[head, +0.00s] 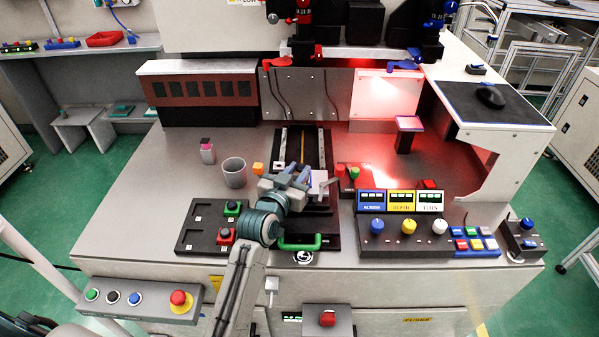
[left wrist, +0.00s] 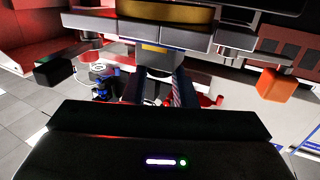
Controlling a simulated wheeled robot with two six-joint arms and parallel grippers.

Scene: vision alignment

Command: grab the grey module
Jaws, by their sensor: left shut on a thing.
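My left gripper (head: 305,177) reaches over the black slide fixture (head: 291,150) near the middle of the bench. Its two fingers also show in the left wrist view (left wrist: 158,88), close together. It is shut on a small grey piece, taken as the grey module (head: 319,183), at the near end of the fixture. In the left wrist view, a grey piece (left wrist: 158,72) shows between the fingertips. The fingers hide much of it, and I cannot tell whether it touches the fixture. My right gripper is not in view.
An orange cube (head: 258,168), a grey cup (head: 234,172) and a pink-topped bottle (head: 207,151) stand left of the gripper. A black tray (head: 190,240) holds red and green buttons. A knob panel (head: 375,245) lies right. A green handle (head: 299,243) is in front.

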